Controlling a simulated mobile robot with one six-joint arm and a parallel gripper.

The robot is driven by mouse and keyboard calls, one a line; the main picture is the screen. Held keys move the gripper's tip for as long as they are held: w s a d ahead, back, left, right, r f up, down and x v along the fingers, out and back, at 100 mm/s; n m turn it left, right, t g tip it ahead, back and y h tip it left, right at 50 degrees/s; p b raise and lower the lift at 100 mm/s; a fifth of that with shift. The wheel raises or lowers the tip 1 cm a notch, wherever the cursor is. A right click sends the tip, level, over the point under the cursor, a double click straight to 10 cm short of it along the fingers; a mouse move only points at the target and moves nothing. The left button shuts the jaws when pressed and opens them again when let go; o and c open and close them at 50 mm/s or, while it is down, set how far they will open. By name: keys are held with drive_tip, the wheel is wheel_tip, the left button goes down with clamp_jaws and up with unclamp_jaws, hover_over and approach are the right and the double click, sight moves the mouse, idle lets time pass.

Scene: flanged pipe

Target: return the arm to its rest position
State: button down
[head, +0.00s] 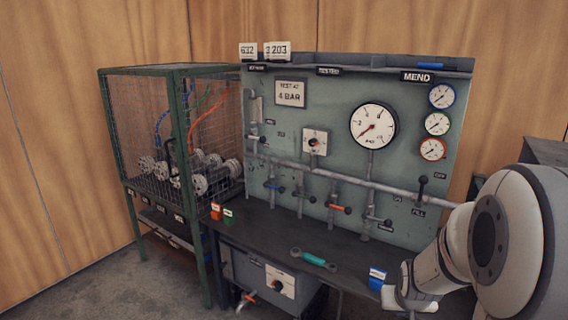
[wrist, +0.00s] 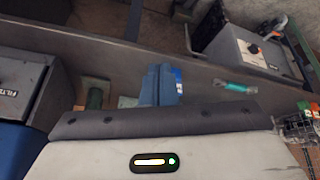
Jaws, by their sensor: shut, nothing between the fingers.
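My white and grey arm fills the right edge of the head view. Its lower white end (head: 410,292) hangs over the right front of the dark bench (head: 262,222), beside a small blue-and-white box (head: 377,279). In the wrist view my gripper (wrist: 155,118) shows as a broad pale body with a dark front bar and a lit status strip. It is shut and holds nothing.
A teal-handled wrench (head: 314,259) lies at the bench front. A green test panel (head: 340,150) with gauges, valves and pipes rises behind. A mesh cage (head: 125,120) with flanged parts stands left. A grey control box (head: 275,280) sits below the bench. Floor at front left is clear.

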drive_tip(key=s+a+r+n+g+y+p, duration=0.1)
drive_tip(key=s+a+r+p, duration=0.4)
drive_tip(key=s+r, duration=0.3)
drive_tip(key=s+a+r+n+g+p, duration=0.1)
drive_tip(key=s+a+r+p, duration=0.4)
drive_tip(key=r, duration=0.9)
drive_tip(key=s+a, duration=0.3)
drive_tip(key=shift+s+y, duration=0.25)
drive_tip(key=shift+y, duration=0.15)
